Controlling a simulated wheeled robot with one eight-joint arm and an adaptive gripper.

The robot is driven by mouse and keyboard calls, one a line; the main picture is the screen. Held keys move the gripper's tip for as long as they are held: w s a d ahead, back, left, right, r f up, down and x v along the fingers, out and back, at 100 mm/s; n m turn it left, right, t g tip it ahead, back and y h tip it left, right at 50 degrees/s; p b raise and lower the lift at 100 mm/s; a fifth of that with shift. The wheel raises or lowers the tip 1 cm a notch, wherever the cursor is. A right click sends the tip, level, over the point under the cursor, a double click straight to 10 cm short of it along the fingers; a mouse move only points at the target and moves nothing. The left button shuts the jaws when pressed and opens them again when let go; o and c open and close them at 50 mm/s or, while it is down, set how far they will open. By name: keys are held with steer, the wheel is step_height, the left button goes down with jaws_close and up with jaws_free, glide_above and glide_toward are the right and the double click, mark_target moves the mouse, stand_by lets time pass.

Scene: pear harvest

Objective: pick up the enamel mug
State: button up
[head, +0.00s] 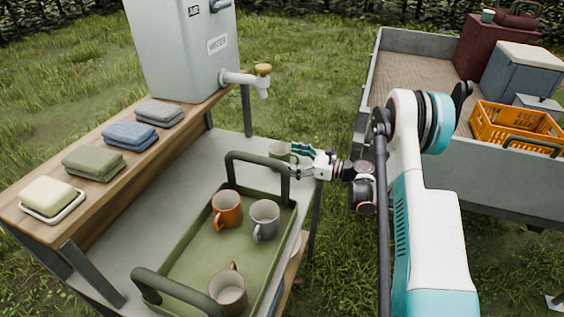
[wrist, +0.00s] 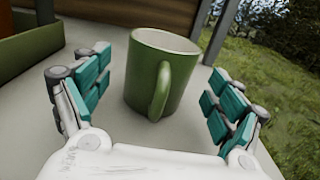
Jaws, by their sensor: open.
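A green mug with a pale inside (wrist: 147,72) stands upright on the grey table, between the spread fingers of my gripper (wrist: 160,82) in the wrist view. Its handle faces my palm. My gripper (head: 299,160) is open and empty, reaching in from the right at the mug's side. An orange mug (head: 226,211), a grey mug (head: 264,218) and a brownish mug (head: 229,292) stand in the tray. I cannot tell by material which mug is enamel.
The green tray (head: 185,262) has tall dark handles; one rises close to the green mug. A wooden shelf (head: 100,148) holds folded cloths, soap and a water tank (head: 185,50) with a tap (head: 262,78). A cart (head: 400,42) with an orange crate (head: 515,128) stands at right.

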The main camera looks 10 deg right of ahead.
mark_target(282, 156)
steer(key=x, duration=0.3)
steer(key=shift+a+b, duration=0.1)
steer(key=shift+b, duration=0.3)
steer(key=c, duration=1.3)
